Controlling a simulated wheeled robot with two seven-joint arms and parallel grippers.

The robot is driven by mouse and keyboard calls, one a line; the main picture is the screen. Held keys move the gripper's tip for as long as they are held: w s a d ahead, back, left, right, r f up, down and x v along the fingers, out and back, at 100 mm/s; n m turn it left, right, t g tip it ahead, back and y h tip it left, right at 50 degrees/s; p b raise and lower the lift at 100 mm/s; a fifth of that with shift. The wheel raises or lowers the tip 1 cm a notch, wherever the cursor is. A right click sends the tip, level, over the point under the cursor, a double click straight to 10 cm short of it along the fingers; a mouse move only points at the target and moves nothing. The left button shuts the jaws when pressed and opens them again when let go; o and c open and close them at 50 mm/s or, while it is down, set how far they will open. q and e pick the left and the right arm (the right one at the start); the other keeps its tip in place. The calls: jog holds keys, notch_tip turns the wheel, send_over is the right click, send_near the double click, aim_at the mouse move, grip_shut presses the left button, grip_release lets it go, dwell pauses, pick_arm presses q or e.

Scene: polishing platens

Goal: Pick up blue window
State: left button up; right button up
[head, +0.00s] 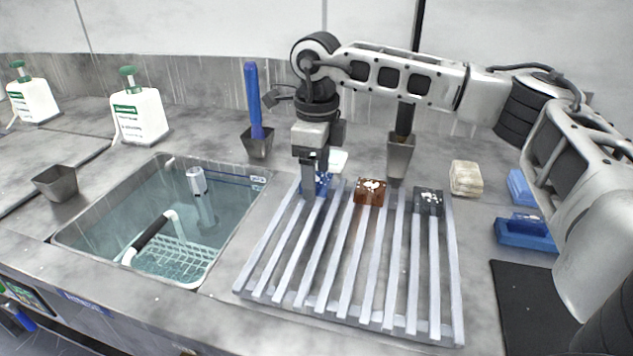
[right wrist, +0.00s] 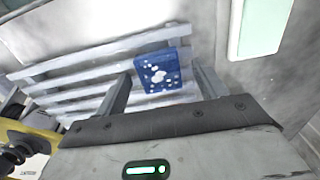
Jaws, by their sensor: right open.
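The blue window (head: 326,184) is a small blue block with white specks on its face. It rests at the far end of the slatted metal rack (head: 285,240), left of a brown block and a dark block. My right gripper (head: 315,182) points down over it and hides part of it in the head view. In the right wrist view, the blue window (right wrist: 158,72) shows between and beyond the two fingertips (right wrist: 163,92). The jaws are open, with visible gaps on both sides of the block. My left gripper is not in view.
The brown block (head: 369,192) and dark block (head: 428,202) sit on the same rack. A water-filled sink (head: 160,215) lies to the left. A cup with a blue-handled tool (head: 257,145) and another holder (head: 400,160) stand behind the rack. Sponges (head: 466,178) lie at right.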

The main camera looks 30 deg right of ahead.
jog(key=shift+f, duration=0.15)
jog(key=c, duration=1.1)
